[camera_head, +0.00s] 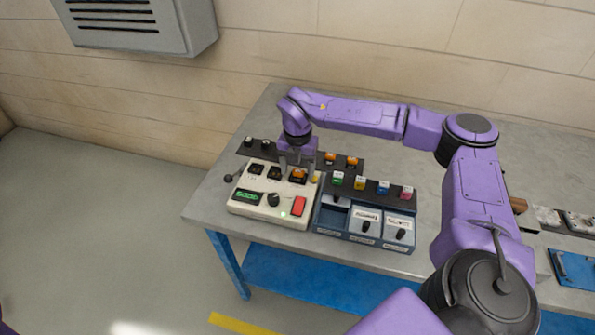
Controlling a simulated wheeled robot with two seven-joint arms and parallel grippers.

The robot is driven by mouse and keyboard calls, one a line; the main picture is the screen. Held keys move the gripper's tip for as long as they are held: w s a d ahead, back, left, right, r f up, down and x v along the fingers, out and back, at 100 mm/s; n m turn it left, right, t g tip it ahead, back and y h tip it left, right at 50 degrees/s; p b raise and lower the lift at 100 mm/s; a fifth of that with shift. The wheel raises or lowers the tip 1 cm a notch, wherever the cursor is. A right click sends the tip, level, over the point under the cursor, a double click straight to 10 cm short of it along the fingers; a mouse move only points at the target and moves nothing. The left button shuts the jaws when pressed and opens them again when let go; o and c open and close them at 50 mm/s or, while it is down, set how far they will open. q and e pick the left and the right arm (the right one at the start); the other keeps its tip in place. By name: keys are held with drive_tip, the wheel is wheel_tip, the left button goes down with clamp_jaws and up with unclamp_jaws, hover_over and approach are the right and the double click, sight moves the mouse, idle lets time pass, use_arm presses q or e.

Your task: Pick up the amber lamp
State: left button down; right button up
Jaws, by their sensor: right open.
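Two amber lamps stand side by side on the dark rack (268,150) at the back, one amber lamp (330,158) and another amber lamp (351,162) to its right. A third amber lamp (297,175) sits in a dark socket on the cream test box (245,206). My right gripper (297,170) is open and points down at this third lamp, with its fingers close around or just above it. I cannot tell whether they touch it. My left gripper is out of view.
A blue bin unit (345,238) with drawers stands right of the test box, below a dark rack with green, yellow, blue and pink lamps (361,184). A grey vent box (140,20) hangs on the wall. The grey table (400,140) is clear behind my right arm.

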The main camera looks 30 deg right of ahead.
drive_tip(key=shift+s+r, duration=0.15)
drive_tip(key=shift+s, duration=0.1)
drive_tip(key=shift+s+r, duration=0.1)
drive_tip(key=shift+s, duration=0.05)
drive_tip(key=shift+c, duration=1.2)
drive_tip(key=c, duration=0.9)
